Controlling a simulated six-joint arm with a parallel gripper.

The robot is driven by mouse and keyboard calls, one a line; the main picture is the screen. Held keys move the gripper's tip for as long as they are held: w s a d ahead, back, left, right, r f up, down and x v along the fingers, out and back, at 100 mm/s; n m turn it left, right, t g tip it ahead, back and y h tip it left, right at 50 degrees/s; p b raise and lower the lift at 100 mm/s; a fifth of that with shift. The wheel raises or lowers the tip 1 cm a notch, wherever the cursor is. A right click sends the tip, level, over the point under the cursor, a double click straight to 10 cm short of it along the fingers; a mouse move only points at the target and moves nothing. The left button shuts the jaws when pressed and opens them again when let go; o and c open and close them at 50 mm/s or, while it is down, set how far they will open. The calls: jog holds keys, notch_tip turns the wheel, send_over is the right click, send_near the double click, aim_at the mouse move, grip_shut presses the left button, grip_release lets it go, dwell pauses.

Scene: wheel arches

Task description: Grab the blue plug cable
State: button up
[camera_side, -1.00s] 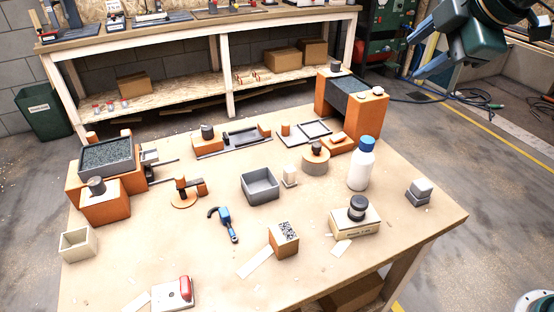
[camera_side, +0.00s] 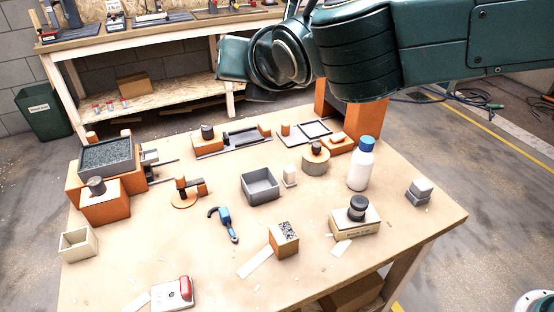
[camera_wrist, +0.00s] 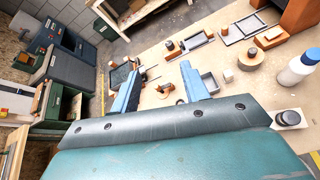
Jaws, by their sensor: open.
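The blue plug cable (camera_side: 226,224) lies on the tabletop, left of the middle in the side view. It has a blue body with a dark curved end on its left. My gripper (camera_wrist: 160,84) shows in the wrist view with its two blue fingers apart and nothing seen between them. I cannot make out the blue plug cable in the wrist view. In the side view my arm reaches across the top, well above and behind the cable, and the fingers are not clearly seen there.
A grey open box (camera_side: 260,187) stands just behind and right of the cable. An orange block with a speckled top (camera_side: 284,240) is to its front right. A white bottle with a blue cap (camera_side: 361,167) stands farther right.

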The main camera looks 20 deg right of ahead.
jog(key=a+f+n, duration=0.2)
jog(key=a+n, duration=0.1)
jog(key=a, duration=0.2)
jog(key=t, duration=0.1)
send_near(227, 219)
jog(key=w, duration=0.1)
jog(key=w+f, duration=0.1)
jog(key=shift+w+n, duration=0.3)
jog(key=shift+w, duration=0.05)
jog(key=shift+x, duration=0.8)
jog(key=shift+x, duration=2.9)
grip_shut()
